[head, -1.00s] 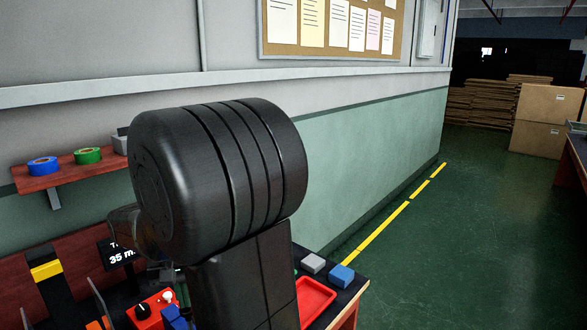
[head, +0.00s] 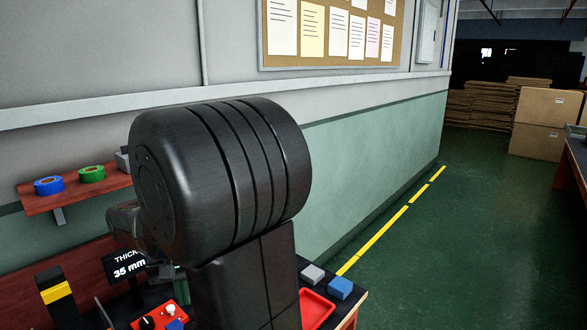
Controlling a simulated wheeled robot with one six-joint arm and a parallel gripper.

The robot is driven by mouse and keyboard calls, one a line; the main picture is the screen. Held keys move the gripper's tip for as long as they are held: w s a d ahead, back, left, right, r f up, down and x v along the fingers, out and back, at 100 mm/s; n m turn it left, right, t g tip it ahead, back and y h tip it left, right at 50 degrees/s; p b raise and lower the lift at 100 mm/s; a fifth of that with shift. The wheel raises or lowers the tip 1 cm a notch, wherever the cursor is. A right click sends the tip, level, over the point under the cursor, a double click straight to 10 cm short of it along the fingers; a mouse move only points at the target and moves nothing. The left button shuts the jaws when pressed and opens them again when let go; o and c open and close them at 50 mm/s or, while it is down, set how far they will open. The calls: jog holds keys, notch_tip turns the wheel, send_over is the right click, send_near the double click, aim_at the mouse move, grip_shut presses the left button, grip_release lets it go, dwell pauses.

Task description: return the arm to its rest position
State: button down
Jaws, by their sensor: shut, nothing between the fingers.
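My black arm fills the middle of the head view, with a large ribbed joint (head: 220,175) on top of an upright link (head: 245,275). A smaller dark part of my arm (head: 125,222) shows to the left behind the joint. My gripper is not visible; the fingers are hidden or outside the picture. The arm covers much of the bench behind it.
The bench holds a red tray (head: 316,309), a blue block (head: 340,288), a grey block (head: 312,273), a red control box (head: 160,318) and a thickness display (head: 128,267). A shelf (head: 75,197) carries blue (head: 48,186) and green tape (head: 91,174). The floor at right is clear.

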notch_tip(320, 180, down, 7)
jog(key=b, duration=0.7)
jog(key=shift+f, duration=0.2)
notch_tip(320, 180, up, 12)
jog(key=p, duration=0.8)
jog(key=shift+r+p, duration=0.15)
jog(key=shift+p, duration=0.15)
jog(key=shift+d, duration=0.1)
